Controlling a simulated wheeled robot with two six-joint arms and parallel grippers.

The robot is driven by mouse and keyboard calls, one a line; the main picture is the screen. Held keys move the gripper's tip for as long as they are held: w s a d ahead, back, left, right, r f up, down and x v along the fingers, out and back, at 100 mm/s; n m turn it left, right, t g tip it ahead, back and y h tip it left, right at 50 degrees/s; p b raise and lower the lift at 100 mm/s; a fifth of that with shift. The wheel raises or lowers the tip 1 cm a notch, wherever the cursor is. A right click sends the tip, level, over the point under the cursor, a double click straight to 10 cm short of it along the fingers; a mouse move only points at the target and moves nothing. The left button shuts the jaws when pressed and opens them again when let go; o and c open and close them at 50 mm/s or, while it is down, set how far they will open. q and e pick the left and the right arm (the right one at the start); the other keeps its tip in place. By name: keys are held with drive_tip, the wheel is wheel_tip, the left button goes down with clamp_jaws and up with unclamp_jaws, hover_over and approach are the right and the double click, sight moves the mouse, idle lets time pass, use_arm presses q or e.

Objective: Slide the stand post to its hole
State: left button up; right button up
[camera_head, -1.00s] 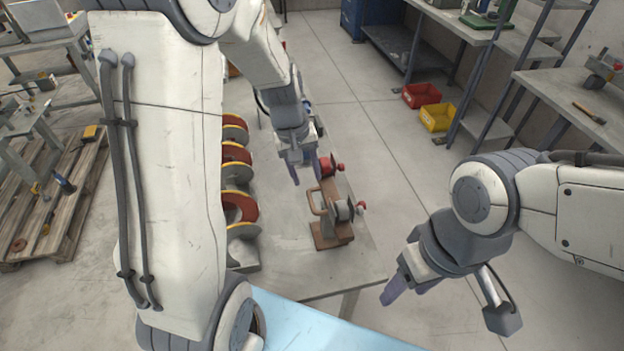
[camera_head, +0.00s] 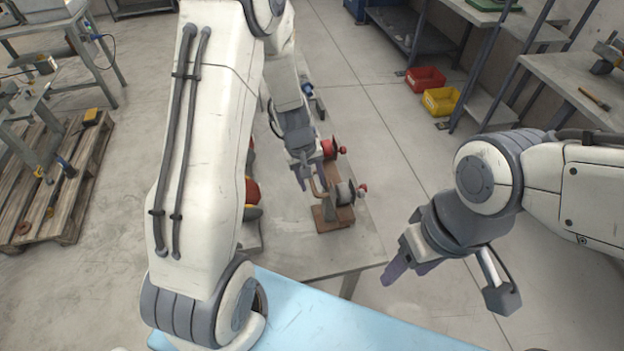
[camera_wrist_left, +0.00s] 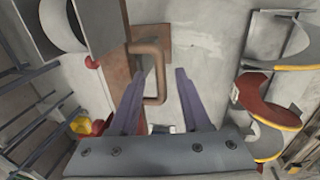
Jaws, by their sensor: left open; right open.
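The stand post (camera_head: 321,190) is a brown upright with a looped handle, standing on a brown base (camera_head: 335,222) on the table; a grey disc and red knobs are beside it. In the left wrist view, its copper-brown handle (camera_wrist_left: 162,78) shows between the two fingers. My left gripper (camera_head: 303,182) is open beside the handle; I cannot tell whether it touches it. It also shows in the left wrist view (camera_wrist_left: 159,78), with the fingers apart. My right gripper (camera_head: 408,272) is open and empty, off the table's right side. I cannot make out the hole.
The grey table (camera_head: 290,245) has bare surface in front of the stand. In the left wrist view, several red and yellow-edged spools (camera_wrist_left: 270,110) stand at the right. My left arm hides much of the table's left side. A light blue surface (camera_head: 310,315) lies at the near edge.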

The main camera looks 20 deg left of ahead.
use_arm(q)
clamp_jaws()
drive_tip(key=shift+r, duration=0.1)
idle(1.2)
